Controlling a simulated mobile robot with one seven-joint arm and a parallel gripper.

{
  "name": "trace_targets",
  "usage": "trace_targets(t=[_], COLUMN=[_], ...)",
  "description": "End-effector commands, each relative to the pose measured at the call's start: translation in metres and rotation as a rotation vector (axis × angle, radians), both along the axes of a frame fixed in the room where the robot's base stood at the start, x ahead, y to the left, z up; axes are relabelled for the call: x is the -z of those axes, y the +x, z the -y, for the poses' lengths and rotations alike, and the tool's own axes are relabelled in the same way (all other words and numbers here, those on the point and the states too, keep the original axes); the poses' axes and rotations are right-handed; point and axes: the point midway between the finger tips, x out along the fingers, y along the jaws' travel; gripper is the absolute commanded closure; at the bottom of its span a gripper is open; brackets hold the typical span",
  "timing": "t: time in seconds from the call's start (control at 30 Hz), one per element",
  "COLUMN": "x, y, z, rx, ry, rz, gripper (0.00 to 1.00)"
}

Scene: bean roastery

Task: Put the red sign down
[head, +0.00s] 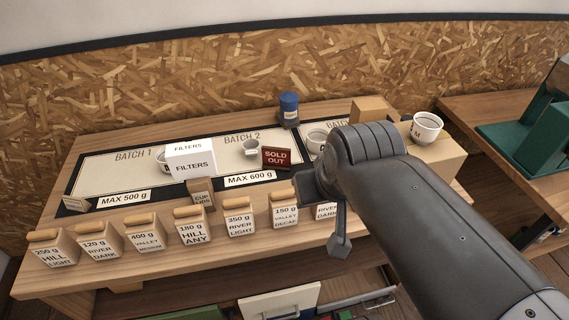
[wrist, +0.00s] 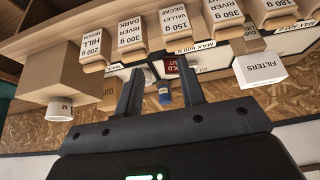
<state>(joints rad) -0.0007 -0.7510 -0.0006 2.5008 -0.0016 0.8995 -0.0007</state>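The red sign (head: 277,158), reading SOLD OUT, stands on the bench at the front right of the BATCH 2 field (head: 228,152), beside the MAX 600 g label. In the wrist view, which is upside down, part of the red sign (wrist: 172,67) shows beyond and between the two fingers. My gripper (wrist: 160,84) is open, its fingers apart with nothing held between them. In the head view my gripper (head: 324,214) is to the right and in front of the sign, partly hidden by my arm.
Several labelled bean bags (head: 240,225) line the bench's front edge. A white FILTERS box (head: 190,161) and small cup (head: 250,148) stand left of the sign. A blue-lidded jar (head: 289,107) is behind. A mug (head: 426,127) stands on a cardboard box at right.

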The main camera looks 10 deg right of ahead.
Motion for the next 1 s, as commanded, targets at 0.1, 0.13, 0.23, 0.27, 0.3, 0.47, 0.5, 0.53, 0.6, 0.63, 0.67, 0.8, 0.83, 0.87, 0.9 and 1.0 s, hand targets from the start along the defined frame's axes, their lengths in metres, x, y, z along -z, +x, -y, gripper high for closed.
trace_targets(t=[0.1,0.13,0.23,0.27,0.3,0.47,0.5,0.53,0.6,0.63,0.67,0.8,0.83,0.87,0.9,1.0], x=[0.0,0.0,0.002,0.003,0.005,0.017,0.02,0.022,0.027,0.029,0.031,0.039,0.041,0.043,0.045,0.052], y=[0.0,0.0,0.004,0.006,0.009,0.029,0.035,0.04,0.051,0.056,0.062,0.089,0.095,0.101,0.11,0.133], z=[0.0,0.0,-0.002,-0.004,-0.006,-0.019,-0.023,-0.026,-0.032,-0.035,-0.037,-0.047,-0.049,-0.05,-0.052,-0.054], rx=[0.001,0.003,0.023,0.035,0.054,0.179,0.214,0.241,0.304,0.33,0.357,0.48,0.506,0.534,0.568,0.654], ry=[0.0,0.003,0.029,0.043,0.07,0.229,0.274,0.308,0.389,0.424,0.459,0.623,0.659,0.696,0.743,0.868], rz=[-0.001,-0.003,-0.026,-0.041,-0.066,-0.207,-0.246,-0.275,-0.342,-0.37,-0.398,-0.529,-0.557,-0.585,-0.621,-0.711], gripper=[0.64,0.64,0.64,0.64,0.64,0.64,0.64,0.64,0.64,0.64,0.64,0.64,0.64,0.64,0.64,0.64])
